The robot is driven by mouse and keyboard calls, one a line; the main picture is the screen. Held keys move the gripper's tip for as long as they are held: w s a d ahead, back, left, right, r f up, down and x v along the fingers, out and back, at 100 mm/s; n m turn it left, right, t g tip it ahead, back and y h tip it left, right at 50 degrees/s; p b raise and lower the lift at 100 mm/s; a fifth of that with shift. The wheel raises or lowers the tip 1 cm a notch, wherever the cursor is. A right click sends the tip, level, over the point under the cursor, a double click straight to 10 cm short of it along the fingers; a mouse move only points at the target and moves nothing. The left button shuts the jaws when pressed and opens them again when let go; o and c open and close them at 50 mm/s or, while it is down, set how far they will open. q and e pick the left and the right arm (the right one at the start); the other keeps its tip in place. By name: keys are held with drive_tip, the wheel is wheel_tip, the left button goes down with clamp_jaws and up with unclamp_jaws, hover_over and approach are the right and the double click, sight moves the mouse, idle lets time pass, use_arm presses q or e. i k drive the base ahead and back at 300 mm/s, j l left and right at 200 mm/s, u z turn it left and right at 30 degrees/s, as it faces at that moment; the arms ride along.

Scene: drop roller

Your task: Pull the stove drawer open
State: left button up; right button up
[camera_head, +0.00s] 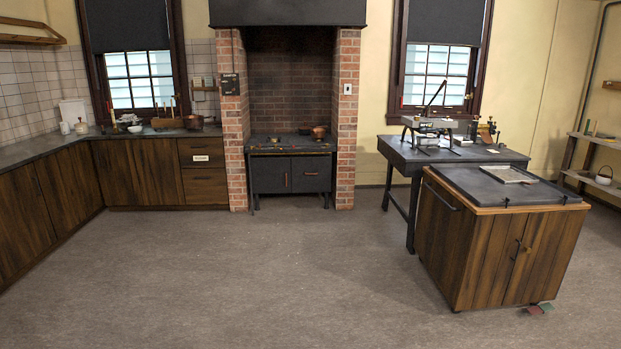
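The dark stove (290,147) stands on thin legs in a brick alcove at the back, a little left of centre. Its front has a left panel (270,176) with a small reddish upright handle near the middle, and a right panel (321,166) with a short horizontal handle (311,174). Both panels look closed and flush with the front. I cannot tell for sure which one is the drawer. A copper-coloured pot (318,132) sits on the stove top. Neither of my grippers is in view.
Open grey floor (270,270) lies before the stove. Wooden cabinets with a dark counter (50,152) run along the left. A wooden cart (495,250) stands at the right, before a dark table (400,157) carrying equipment.

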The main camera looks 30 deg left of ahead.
sight(311, 170)
drive_tip(key=i+j+u, duration=0.2)
drive_tip(key=i, duration=0.15)
drive_tip(key=i+j+u, duration=0.2)
drive_tip(key=i+u, duration=0.45)
drive_tip(key=i, duration=3.55)
